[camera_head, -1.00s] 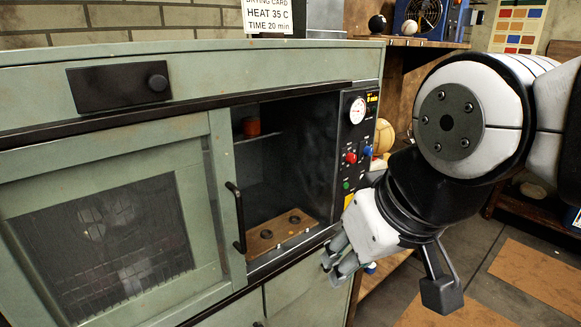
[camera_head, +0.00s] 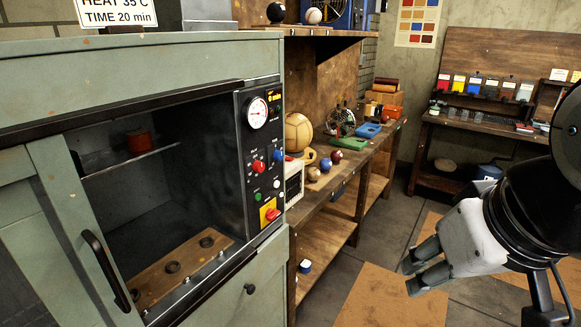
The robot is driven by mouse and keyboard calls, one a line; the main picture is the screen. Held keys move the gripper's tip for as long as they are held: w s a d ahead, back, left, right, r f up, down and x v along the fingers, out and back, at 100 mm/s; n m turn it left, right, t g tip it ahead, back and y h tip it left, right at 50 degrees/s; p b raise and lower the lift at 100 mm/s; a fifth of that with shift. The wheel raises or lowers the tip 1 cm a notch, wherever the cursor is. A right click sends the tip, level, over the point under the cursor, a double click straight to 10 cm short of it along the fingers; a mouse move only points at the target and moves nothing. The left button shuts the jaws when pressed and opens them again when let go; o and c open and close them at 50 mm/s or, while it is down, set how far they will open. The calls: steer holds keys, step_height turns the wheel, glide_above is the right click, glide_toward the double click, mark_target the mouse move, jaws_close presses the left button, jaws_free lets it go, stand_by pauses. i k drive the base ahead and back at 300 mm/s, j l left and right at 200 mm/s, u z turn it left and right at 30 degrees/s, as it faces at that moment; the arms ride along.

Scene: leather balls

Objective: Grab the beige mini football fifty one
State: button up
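A large beige panelled ball (camera_head: 298,132) sits on the wooden bench right of the drying cabinet. No number is readable on any ball, so I cannot tell which is fifty one. My gripper (camera_head: 410,277) is at the lower right, pointing left, with its two fingers apart and nothing between them. It is in front of the bench and clear of the balls.
The green drying cabinet (camera_head: 60,75) stands open at left, with a holed wooden board (camera_head: 190,262) and a red item (camera_head: 139,141) inside. A black ball (camera_head: 276,12) and a white ball (camera_head: 314,15) sit on the upper shelf. Open floor (camera_head: 385,297) lies right of the bench.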

mark_target(312, 173)
steer(key=i+l+u, duration=0.25)
steer(key=i+l, duration=0.4)
steer(key=i, duration=0.35)
steer(key=i+l+u, duration=0.25)
steer(key=i+l, duration=0.55)
steer(key=i, duration=0.1)
